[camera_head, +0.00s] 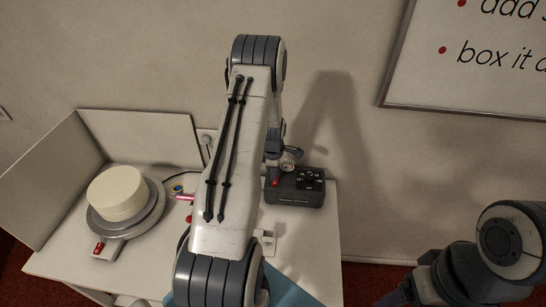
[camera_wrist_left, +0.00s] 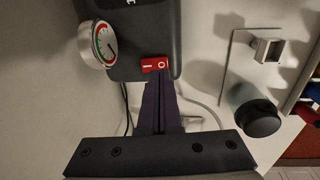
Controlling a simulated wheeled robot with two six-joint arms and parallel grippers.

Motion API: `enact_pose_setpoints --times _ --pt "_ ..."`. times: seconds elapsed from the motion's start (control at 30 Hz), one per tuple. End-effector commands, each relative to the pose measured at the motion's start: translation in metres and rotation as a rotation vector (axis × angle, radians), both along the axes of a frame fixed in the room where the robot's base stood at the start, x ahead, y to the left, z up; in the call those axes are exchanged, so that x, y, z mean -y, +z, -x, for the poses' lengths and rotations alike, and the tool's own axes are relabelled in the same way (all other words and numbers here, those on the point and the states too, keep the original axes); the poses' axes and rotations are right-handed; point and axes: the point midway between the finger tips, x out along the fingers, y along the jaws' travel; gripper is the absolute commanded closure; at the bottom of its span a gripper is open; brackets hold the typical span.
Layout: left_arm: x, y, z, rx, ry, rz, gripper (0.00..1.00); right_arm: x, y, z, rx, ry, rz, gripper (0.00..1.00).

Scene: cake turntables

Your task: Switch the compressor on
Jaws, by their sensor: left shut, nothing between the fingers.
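The compressor is a dark box (camera_head: 300,191) with a dial on its face, at the back right of the white table. In the left wrist view its dark body (camera_wrist_left: 145,27) fills the top middle. Its red switch (camera_wrist_left: 154,64), with a white line and circle marking, sits at the near edge. Which way the switch is set, I cannot tell. My left gripper (camera_wrist_left: 160,84) is shut and empty, its fingertips right at the switch; I cannot tell whether they touch. In the head view the left gripper (camera_head: 273,172) shows beside the compressor, partly hidden by my arm.
A round pressure gauge (camera_wrist_left: 98,45) sticks out beside the switch. A white cake (camera_head: 117,193) stands on a grey turntable (camera_head: 152,217) at left, with a red switch (camera_head: 99,248) on its base. White panels (camera_head: 150,137) stand around the table's back left. A whiteboard (camera_head: 470,60) hangs at right.

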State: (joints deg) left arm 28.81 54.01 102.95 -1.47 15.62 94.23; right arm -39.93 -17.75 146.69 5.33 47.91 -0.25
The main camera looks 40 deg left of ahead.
Motion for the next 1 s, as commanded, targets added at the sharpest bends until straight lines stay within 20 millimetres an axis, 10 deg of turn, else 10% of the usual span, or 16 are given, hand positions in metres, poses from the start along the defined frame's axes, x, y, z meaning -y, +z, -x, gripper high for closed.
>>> enact_pose_setpoints --times 0.07,0.5,1.0 --pt "0.000 0.029 0.002 0.003 0.003 -0.001 1.00 0.000 0.021 0.000 0.000 0.002 0.000 0.27" --pt "0.004 0.099 0.010 0.009 0.002 -0.005 1.00 0.000 -0.022 0.000 0.000 -0.004 0.000 0.27" --pt "0.006 0.116 0.013 0.005 0.002 -0.003 1.00 0.000 -0.025 0.000 0.000 -0.005 -0.001 0.27"
